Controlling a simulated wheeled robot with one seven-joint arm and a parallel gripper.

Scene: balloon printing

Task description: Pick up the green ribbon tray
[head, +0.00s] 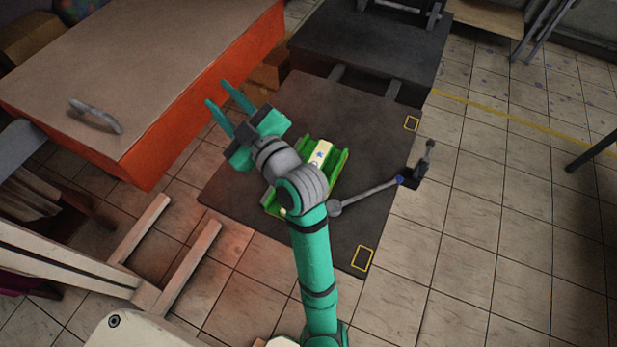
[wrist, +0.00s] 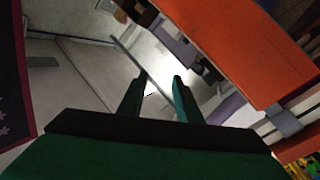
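The green ribbon tray (head: 341,170) lies on a dark flat board in the middle of the head view. A white and yellow piece with a blue star (head: 321,153) sits in it. My arm crosses in front of the tray and hides its left and middle parts. My gripper (head: 216,95) is open and empty, up and left of the tray, with its fingers pointing away from it toward the orange-fronted cabinet. In the wrist view the two green fingers (wrist: 162,80) stand apart with nothing between them. The tray cannot be made out in the wrist view.
The cabinet with the orange front (head: 205,95) stands close to my gripper on the left; its orange side also shows in the wrist view (wrist: 250,50). The dark board (head: 376,120) carries a jointed rod (head: 370,193) right of the tray. Tiled floor (head: 480,200) is open to the right.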

